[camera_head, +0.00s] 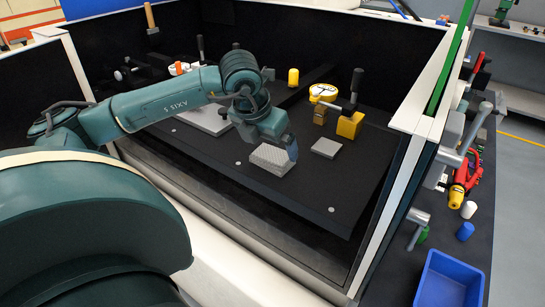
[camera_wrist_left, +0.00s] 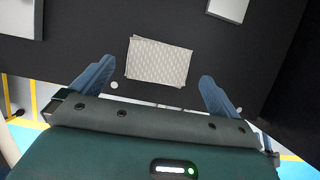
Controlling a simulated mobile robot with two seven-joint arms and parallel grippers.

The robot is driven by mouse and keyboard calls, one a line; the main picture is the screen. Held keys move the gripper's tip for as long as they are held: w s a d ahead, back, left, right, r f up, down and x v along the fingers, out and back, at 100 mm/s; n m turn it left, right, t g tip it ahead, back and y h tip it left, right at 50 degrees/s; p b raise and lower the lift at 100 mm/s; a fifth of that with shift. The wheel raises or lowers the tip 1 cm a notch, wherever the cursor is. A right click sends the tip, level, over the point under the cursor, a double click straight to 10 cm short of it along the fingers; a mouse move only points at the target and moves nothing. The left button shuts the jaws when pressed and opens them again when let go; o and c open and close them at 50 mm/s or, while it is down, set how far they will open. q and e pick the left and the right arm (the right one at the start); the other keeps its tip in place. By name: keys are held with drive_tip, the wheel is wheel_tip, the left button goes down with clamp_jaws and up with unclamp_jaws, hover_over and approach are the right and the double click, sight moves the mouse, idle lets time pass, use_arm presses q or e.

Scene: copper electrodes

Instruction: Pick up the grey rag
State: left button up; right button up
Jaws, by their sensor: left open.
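The grey rag (camera_head: 268,161) is a light grey, textured, folded pad lying on the dark work surface inside the black-walled enclosure. It also shows in the left wrist view (camera_wrist_left: 159,61), upper middle, slightly tilted. My left gripper (camera_head: 289,148) is beside and above the rag's right end in the head view and hides a little of it. In the left wrist view, its two blue fingers (camera_wrist_left: 156,74) are spread apart with the rag lying ahead between them, not gripped. My right gripper is in neither view.
A flat grey plate (camera_head: 326,147) lies right of the rag. Yellow block (camera_head: 350,125) and yellow round gauge (camera_head: 323,92) stand behind it. A light grey plate (camera_head: 207,118) lies to the left. Enclosure walls (camera_head: 405,165) bound the area; a blue bin (camera_head: 450,280) is outside.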

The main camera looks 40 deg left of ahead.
sight(272, 153)
use_arm(q)
drive_tip(key=x, duration=0.3)
drive_tip(key=shift+f, duration=0.15)
drive_tip(key=shift+c, duration=0.2)
drive_tip(key=c, duration=0.8)
wheel_tip(272, 153, up, 10)
drive_tip(key=shift+r+p, duration=0.1)
drive_tip(key=shift+p, duration=0.2)
drive_tip(key=shift+s, duration=0.1)
